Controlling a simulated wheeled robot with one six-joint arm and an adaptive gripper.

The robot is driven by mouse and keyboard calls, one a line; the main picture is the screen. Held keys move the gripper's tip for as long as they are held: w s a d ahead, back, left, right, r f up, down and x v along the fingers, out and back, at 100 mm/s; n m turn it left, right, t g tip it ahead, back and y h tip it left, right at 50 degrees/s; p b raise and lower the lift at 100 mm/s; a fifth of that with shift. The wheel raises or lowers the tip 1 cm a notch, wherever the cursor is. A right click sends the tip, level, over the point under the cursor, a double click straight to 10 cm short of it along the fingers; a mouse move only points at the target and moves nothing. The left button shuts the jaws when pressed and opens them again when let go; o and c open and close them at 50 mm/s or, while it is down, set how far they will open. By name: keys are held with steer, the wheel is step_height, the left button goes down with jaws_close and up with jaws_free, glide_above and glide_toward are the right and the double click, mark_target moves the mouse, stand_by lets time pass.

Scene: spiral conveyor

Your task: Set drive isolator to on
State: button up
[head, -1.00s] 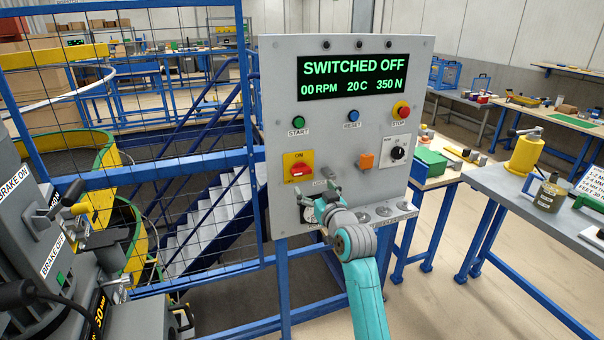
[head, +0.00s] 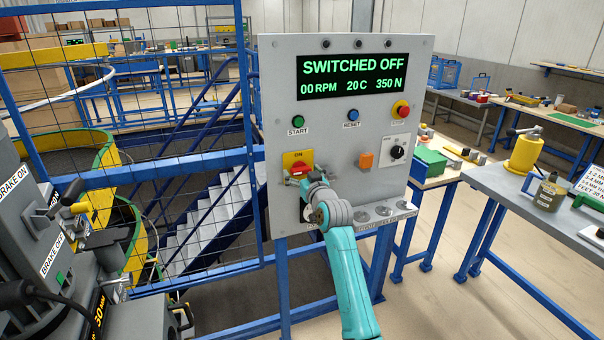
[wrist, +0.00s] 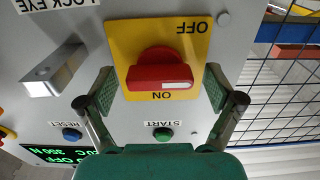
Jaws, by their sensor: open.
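The drive isolator is a red rotary handle on a yellow plate (head: 291,157) at the lower left of the grey control panel (head: 350,140). In the wrist view, which is upside down, the red handle (wrist: 160,72) lies crosswise between OFF and ON, with a white mark at its right end. My gripper (head: 305,177) is in front of the isolator and hides its lower part in the head view. In the wrist view my gripper (wrist: 159,90) is open, one finger pad on each side of the handle, with gaps visible on both sides.
A display (head: 352,78) reads SWITCHED OFF, 00 RPM. A grey lock eye bracket (wrist: 54,72) sticks out beside the isolator. Start (head: 298,121), reset (head: 352,115) and stop (head: 401,110) buttons are above. A blue mesh fence (head: 180,165) stands left of the panel.

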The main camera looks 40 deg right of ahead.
steer(key=c, duration=1.1)
steer(key=shift+c, duration=0.2)
steer(key=shift+m, duration=0.4)
steer(key=m, duration=0.3)
steer(key=shift+m, duration=0.4)
steer(key=m, duration=0.4)
steer(key=shift+m, duration=0.3)
steer(key=m, duration=0.8)
steer(key=shift+m, duration=0.3)
